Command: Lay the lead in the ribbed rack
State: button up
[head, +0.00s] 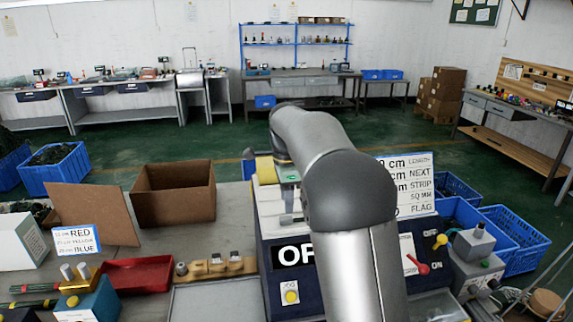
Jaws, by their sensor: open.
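My gripper (290,217) shows partly beside my grey arm, low in front of the dark blue machine's pale upper face. Its jaws are open; I cannot make out a lead between them. Thin red and green leads (34,289) lie at the far left, by a blue block with brass and metal posts (85,291). My arm hides the middle of the machine.
The machine (276,283) has an OFF sign and a yellow button. A red tray (137,275), an open cardboard box (173,192) and a brown board (97,214) stand to the left. Blue crates (510,240) are at right. A grey levered box (474,262) stands right of my arm.

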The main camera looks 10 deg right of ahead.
notch_tip(320, 180, up, 12)
jog(key=r, duration=0.1)
jog(key=s+f+n, duration=0.6)
jog(key=s+f, duration=0.1)
jog(key=s, duration=0.4)
jog(key=s+f+n, duration=0.6)
jog(key=s+f, duration=0.1)
jog(key=s, duration=0.5)
jog(key=s+f+n+t, duration=0.1)
jog(key=s+f+n, duration=0.5)
jog(key=s, duration=0.5)
jog(key=shift+s+f, duration=0.25)
jog(key=shift+f, duration=0.15)
